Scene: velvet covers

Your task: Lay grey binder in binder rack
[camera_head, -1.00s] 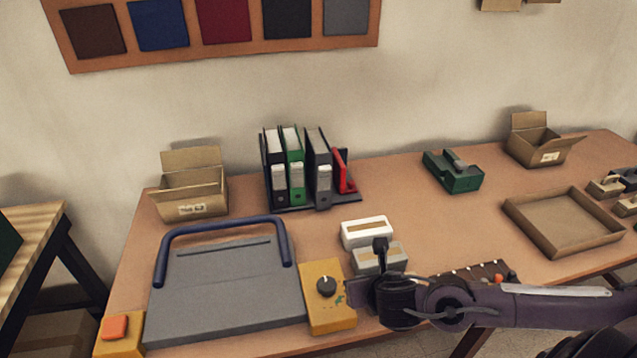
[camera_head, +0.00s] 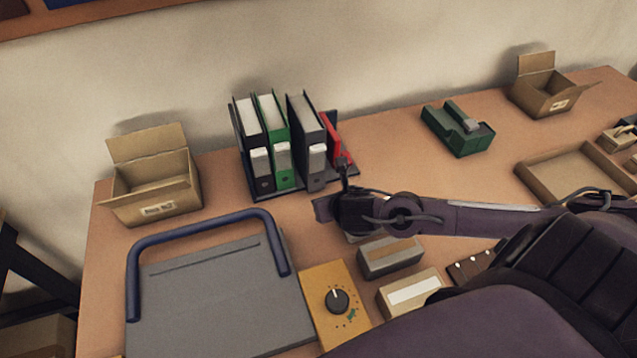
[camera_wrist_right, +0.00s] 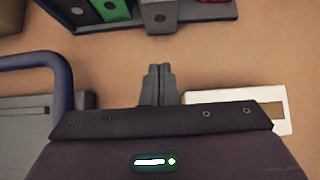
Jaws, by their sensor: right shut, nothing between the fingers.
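The grey binder (camera_head: 311,122) stands roughly upright in the dark binder rack (camera_head: 262,194), between a green binder (camera_head: 273,140) and a leaning red one (camera_head: 335,138). Its lower end also shows at the top of the right wrist view (camera_wrist_right: 152,15). My right gripper (camera_head: 343,163) is in front of the rack's right part, its fingers pointing towards the rack. In the right wrist view its fingers (camera_wrist_right: 158,70) are together and empty, apart from the binder's near end. My left gripper is not in view.
An open cardboard box (camera_head: 150,190) and a grey board with a blue handle (camera_head: 210,300) are at left. A green tape dispenser (camera_head: 458,130) stands right of the rack.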

